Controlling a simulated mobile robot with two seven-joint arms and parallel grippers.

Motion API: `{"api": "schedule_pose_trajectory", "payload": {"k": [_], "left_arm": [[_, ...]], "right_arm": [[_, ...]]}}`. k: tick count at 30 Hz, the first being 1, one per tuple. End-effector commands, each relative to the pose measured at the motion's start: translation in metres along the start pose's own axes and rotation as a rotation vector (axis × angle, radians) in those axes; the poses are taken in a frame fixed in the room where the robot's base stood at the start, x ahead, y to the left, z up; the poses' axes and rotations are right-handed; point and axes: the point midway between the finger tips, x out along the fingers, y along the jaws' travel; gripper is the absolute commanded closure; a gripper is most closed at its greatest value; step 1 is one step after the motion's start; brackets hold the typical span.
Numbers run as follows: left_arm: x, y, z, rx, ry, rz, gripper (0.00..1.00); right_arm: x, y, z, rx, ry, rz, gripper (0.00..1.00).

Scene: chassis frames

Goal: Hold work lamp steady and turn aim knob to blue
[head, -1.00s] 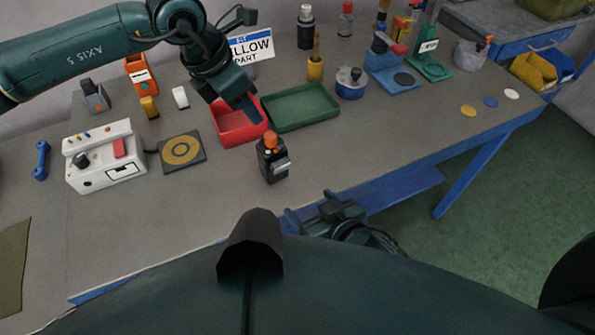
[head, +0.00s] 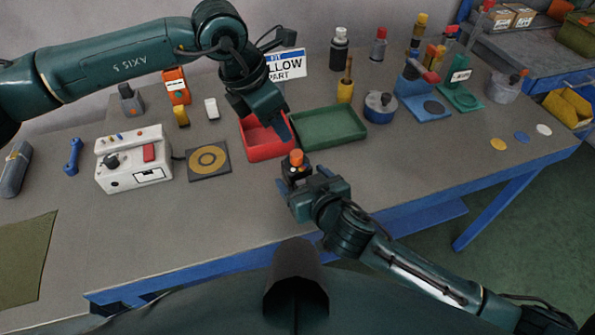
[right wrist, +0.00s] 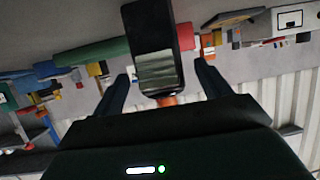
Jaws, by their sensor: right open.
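The work lamp, as I take it, is a small black block (head: 293,173) with an orange knob (head: 296,157) on top, standing upright on the bench. My right gripper (head: 305,179) is open at its near side and hides its lower part. In the right wrist view the black body (right wrist: 153,45) shows between the open fingers (right wrist: 165,85), with clear gaps on both sides. The orange knob (right wrist: 167,100) shows there partly. My left gripper (head: 283,130) points down above the red tray, just behind the lamp and apart from it. Its finger gap is not clear. I see no blue mark on the lamp.
The red tray (head: 262,151) and green tray (head: 335,139) lie behind the lamp. A white control box (head: 133,178) and a dark pad with a yellow ring (head: 226,172) are to the left.

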Motion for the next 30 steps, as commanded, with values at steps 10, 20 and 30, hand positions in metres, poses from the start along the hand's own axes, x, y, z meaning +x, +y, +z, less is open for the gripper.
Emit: {"api": "schedule_pose_trajectory", "payload": {"k": [10,20,30], "left_arm": [[0.0,0.0,0.0,0.0,0.0,0.0,0.64],[0.0,0.0,0.0,0.0,0.0,0.0,0.64],[0.0,0.0,0.0,0.0,0.0,0.0,0.64]], "right_arm": [[0.037,0.0,-0.001,0.0,0.001,0.0,0.24],[0.039,0.0,0.0,0.0,0.001,-0.001,0.25],[0.038,0.0,0.0,0.0,0.0,-0.001,0.53]]}}
